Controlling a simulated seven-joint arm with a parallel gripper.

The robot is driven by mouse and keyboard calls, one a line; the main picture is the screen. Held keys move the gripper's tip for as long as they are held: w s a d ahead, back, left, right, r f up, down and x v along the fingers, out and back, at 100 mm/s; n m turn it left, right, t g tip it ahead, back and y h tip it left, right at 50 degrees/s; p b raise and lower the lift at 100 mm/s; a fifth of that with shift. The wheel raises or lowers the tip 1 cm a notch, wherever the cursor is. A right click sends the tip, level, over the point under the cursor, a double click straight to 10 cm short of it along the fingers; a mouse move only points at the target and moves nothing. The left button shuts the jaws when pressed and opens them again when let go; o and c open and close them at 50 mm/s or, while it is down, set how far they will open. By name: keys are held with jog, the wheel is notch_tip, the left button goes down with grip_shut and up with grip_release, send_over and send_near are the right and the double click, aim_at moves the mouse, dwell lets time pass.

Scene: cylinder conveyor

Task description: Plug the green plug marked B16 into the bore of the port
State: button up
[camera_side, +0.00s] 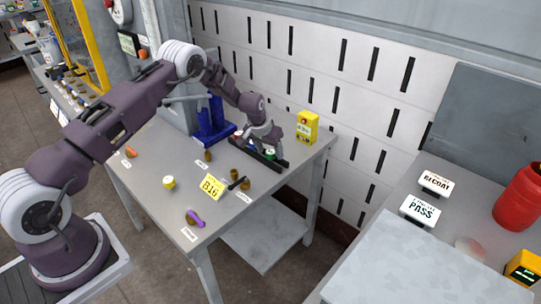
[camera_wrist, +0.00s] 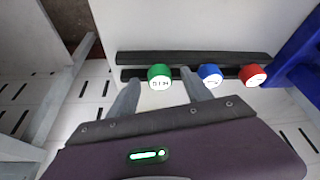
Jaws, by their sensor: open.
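A green plug (camera_wrist: 160,78) stands in a dark rack (camera_wrist: 125,58), with a white end cap whose marking appears upside down and looks like B16. It also shows in the side view (camera_side: 270,154), just below my gripper (camera_side: 262,141). In the wrist view my gripper (camera_wrist: 160,88) is open, with one finger on each side of the green plug. I cannot tell whether the fingers touch it. A blue plug (camera_wrist: 208,75) and a red plug (camera_wrist: 252,74) stand beside it in the rack. A blue stand (camera_side: 211,124) is behind the rack; I cannot make out the port's bore.
A yellow B16 card (camera_side: 212,187), brown cylinders, a yellow cylinder (camera_side: 169,182) and a purple piece (camera_side: 195,218) are on the grey table (camera_side: 160,210). A yellow box (camera_side: 307,126) stands near the rack. The table's front left is mostly clear.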

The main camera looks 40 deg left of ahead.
aim_at(269, 153)
grip_shut()
jog(key=shift+r, duration=0.25)
notch_tip(269, 153, up, 9)
jog(key=s+a+f, duration=0.1)
jog(key=s, duration=0.3)
jog(key=s+a+f, duration=0.1)
jog(key=s, duration=0.4)
jog(key=s+a+f, duration=0.1)
jog(key=s, duration=0.4)
jog(key=shift+f, duration=0.35)
